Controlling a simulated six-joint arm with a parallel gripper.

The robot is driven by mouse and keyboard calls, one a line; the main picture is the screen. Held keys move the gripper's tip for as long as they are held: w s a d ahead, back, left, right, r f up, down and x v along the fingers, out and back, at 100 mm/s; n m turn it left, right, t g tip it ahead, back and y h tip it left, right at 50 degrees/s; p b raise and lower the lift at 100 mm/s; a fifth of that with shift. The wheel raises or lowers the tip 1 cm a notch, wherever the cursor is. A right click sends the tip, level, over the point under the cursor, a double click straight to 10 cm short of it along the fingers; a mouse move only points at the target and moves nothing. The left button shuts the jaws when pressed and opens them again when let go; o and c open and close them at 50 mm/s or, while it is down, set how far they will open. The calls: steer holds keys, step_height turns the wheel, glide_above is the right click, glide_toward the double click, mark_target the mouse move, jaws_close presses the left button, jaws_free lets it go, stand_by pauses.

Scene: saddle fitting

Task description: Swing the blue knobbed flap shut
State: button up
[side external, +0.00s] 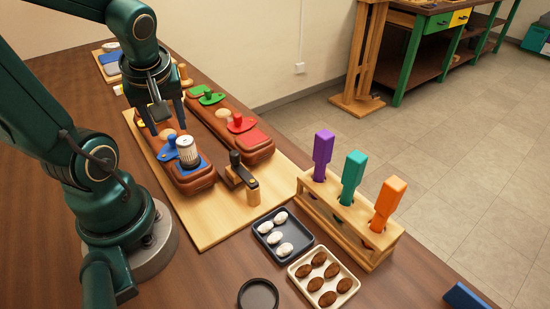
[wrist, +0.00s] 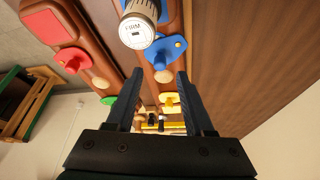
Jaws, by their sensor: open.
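The blue flap (side external: 169,153) with its blue knob lies on the near brown padded bar, left of a blue patch (side external: 205,166). A pale ribbed canister (side external: 188,151) stands on that patch. In the wrist view the blue flap (wrist: 178,47) shows beside the canister (wrist: 137,30), whose top label seems to read "FIRM". The patch is partly hidden behind it. My gripper (side external: 168,126) is open, above the near bar close to the blue flap.
The far bar carries red (side external: 240,123) and green (side external: 209,96) knobbed flaps. A yellow flap (wrist: 170,103) is beyond my fingers. A black-handled clamp (side external: 240,171) stands at the bars' near end. A tool rack (side external: 352,222) and trays with white and brown pieces stand at right.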

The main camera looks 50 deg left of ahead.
steer(key=shift+s+d+r, duration=0.1)
steer(key=shift+d+r, duration=0.2)
steer(key=shift+r, duration=0.35)
